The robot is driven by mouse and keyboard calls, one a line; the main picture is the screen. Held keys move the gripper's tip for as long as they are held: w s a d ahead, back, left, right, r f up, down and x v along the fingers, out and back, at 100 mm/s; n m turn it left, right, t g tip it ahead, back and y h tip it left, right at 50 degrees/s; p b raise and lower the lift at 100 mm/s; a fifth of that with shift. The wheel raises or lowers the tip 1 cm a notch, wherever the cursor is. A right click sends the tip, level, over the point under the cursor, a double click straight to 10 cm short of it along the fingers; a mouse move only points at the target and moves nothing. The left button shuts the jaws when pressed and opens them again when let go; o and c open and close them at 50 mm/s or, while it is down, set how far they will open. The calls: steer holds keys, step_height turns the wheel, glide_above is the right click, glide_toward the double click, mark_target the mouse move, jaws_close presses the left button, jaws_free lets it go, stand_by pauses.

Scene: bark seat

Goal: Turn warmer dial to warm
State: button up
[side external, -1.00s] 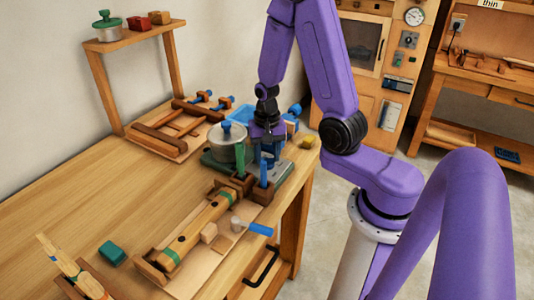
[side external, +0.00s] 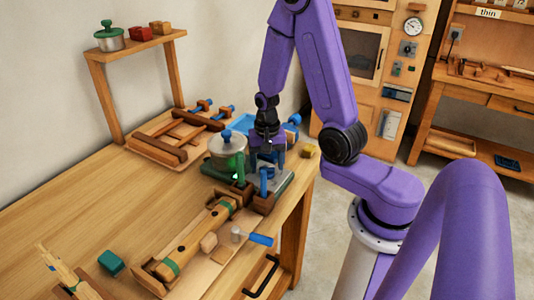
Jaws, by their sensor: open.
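A metal pot (side external: 226,150) with a blue knob on its lid stands on a flat grey-green base (side external: 214,170) near the table's right edge. This looks like the warmer. My gripper (side external: 268,149) points down just right of the pot, over the right part of the base. It is open, with blue parts around and below its fingers. The dial cannot be made out; it is too small or hidden by my gripper and the upright parts in front. A green upright piece (side external: 236,165) stands before the pot, and a blue upright peg (side external: 264,180) stands right of it.
A wooden frame with a long beam (side external: 195,238) and a blue-handled crank (side external: 261,239) lies in front. A green block (side external: 111,262) is on the left. A shelf (side external: 140,43) and a wooden rack (side external: 160,147) stand behind. The table's left middle is clear.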

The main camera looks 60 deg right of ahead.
mark_target(267, 168)
step_height(267, 168, up, 17)
steer(key=shift+r, duration=0.2)
stand_by(0.6)
steer(key=s+a+f+n, duration=0.2)
steer(key=s+a+n, duration=0.3)
steer(key=a+n, duration=0.55)
steer(key=s+a+f+n, duration=0.1)
steer(key=s+a+n, duration=0.2)
steer(key=s+n, duration=0.9)
steer(key=shift+s+a+f, duration=0.15)
steer(key=shift+s+f, duration=0.1)
steer(key=shift+s, duration=0.35)
